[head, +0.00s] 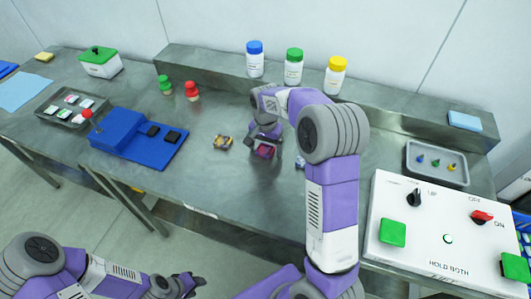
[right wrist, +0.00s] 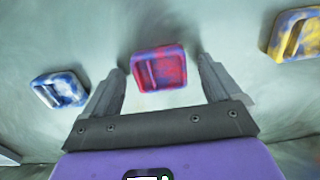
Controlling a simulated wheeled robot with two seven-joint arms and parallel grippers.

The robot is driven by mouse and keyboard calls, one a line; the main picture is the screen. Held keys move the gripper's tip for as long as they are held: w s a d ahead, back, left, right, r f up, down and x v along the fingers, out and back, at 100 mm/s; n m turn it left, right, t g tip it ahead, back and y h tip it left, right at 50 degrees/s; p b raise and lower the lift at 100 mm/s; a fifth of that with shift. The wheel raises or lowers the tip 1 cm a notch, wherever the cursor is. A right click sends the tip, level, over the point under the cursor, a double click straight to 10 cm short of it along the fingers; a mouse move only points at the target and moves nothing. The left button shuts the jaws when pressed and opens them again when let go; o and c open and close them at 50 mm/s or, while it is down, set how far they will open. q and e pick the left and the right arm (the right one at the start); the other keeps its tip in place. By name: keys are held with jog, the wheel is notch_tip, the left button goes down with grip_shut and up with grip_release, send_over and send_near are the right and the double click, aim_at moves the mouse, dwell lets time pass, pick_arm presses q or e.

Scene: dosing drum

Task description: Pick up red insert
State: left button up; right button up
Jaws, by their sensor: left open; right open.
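The red insert (right wrist: 160,68), a small red block with blue-purple mottling and a slot, lies on the steel table. In the right wrist view it sits between the tips of my open right gripper (right wrist: 162,78), with a gap visible on each side. In the head view the red insert (head: 264,151) shows under my right gripper (head: 265,148), partly covered by it. My left gripper (head: 190,284) is open and empty at the lower left, in front of the table and far from the insert.
A yellow insert (head: 223,142) and a blue insert (head: 300,162) lie either side of the red one. A blue fixture (head: 118,132) stands left, a white button panel (head: 440,225) right. Capped bottles (head: 293,68) stand on the back ledge. The table's front middle is clear.

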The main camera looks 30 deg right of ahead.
jog(key=shift+r, duration=0.1)
jog(key=c, duration=1.1)
